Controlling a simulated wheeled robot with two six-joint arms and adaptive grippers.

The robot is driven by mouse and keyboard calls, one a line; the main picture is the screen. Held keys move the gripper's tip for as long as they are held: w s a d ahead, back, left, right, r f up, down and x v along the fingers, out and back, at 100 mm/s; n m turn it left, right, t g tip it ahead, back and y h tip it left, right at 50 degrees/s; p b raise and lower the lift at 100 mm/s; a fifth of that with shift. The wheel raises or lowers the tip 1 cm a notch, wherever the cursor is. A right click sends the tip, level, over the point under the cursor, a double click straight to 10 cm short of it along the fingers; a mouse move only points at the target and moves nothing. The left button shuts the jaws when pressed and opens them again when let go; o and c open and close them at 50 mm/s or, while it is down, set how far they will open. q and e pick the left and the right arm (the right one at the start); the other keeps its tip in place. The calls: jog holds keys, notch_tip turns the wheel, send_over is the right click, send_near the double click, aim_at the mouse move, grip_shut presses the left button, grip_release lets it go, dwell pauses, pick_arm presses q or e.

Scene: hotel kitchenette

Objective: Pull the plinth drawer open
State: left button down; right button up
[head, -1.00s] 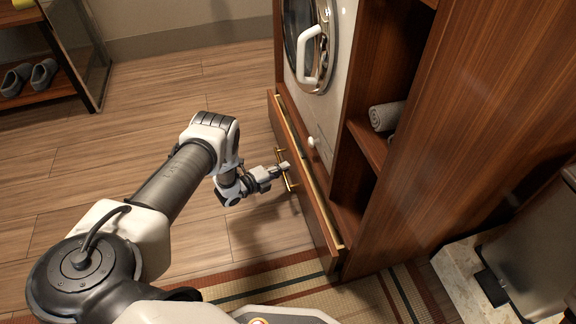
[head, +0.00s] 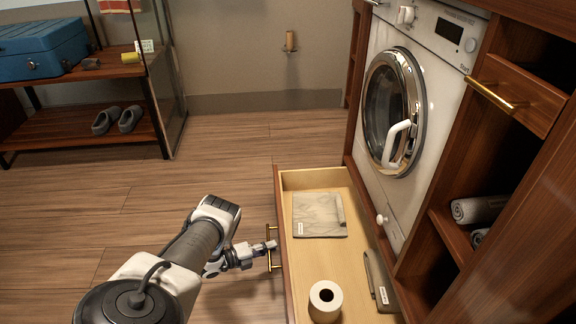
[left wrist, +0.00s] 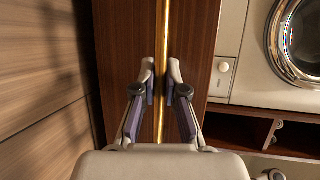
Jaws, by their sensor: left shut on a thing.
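The plinth drawer (head: 284,262) is under the washing machine and stands well out from the cabinet, its inside open to view. Inside it lie a grey folded item (head: 318,215) with a label, a white roll (head: 325,300) and a thin labelled item (head: 378,281). The brass bar handle (head: 270,249) is on the drawer front. My left gripper (head: 270,247) is shut on the handle. In the left wrist view its fingers (left wrist: 161,80) close on either side of the brass bar (left wrist: 163,50). My right gripper is not in view.
The washing machine (head: 428,110) with its round door stands above the drawer. A shelf with rolled towels (head: 477,209) is to its right. A rack with a blue case (head: 42,48) and grey slippers (head: 118,120) is at the left. The wooden floor between is clear.

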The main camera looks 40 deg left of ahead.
pick_arm(q)
jog(key=shift+s+a, duration=0.8)
jog(key=shift+s, duration=0.15)
jog(key=shift+s+a, duration=0.75)
jog(key=shift+s, duration=0.2)
jog(key=c, duration=1.2)
grip_release()
jog(key=v, duration=1.2)
